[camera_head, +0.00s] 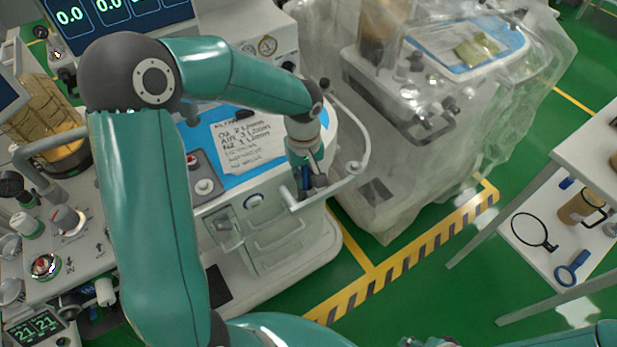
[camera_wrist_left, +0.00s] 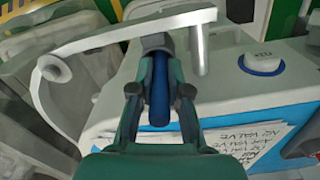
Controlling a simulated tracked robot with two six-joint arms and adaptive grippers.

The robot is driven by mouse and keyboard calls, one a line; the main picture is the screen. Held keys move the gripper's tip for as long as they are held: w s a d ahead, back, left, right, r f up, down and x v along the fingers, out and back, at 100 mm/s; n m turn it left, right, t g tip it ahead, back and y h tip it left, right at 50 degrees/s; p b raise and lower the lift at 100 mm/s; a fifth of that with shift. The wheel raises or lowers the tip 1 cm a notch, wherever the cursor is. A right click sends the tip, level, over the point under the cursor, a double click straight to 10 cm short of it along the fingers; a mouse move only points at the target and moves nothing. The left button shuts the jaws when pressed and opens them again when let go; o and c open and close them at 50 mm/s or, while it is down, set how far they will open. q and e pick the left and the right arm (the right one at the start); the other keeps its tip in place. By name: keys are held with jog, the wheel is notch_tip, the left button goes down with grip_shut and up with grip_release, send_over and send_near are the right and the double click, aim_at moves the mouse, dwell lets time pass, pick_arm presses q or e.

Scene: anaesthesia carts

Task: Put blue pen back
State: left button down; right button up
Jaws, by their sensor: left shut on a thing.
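The blue pen (camera_wrist_left: 160,92) stands between the two fingers of my left gripper (camera_wrist_left: 160,90) in the left wrist view, and the gripper is shut on it. A grey piece shows at its far end, close to the curved white rail (camera_wrist_left: 120,35); I cannot tell whether they touch. In the head view my left gripper (camera_head: 308,182) is at the front right corner of the anaesthesia cart (camera_head: 270,235), beside the rail (camera_head: 362,150). The pen is mostly hidden there. Dark parts at the bottom edge of the head view may be my right gripper (camera_head: 428,342); its fingers are not clear.
A handwritten paper (camera_head: 240,140) lies on the cart's blue worktop. A plastic-covered cart (camera_head: 420,130) stands at the right. A white shelf (camera_head: 545,235) with a mug (camera_head: 583,207) and a magnifier (camera_head: 572,270) is farther right. Green floor lies between.

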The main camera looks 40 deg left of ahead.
pick_arm(q)
jog(key=shift+f, duration=0.2)
jog(key=c, duration=1.1)
grip_release()
jog(key=shift+c, duration=0.2)
jog(key=shift+r, duration=0.1)
jog(key=shift+r, duration=0.15)
notch_tip(320, 180, up, 12)
jog(key=shift+s+f, duration=0.1)
jog(key=shift+f, duration=0.1)
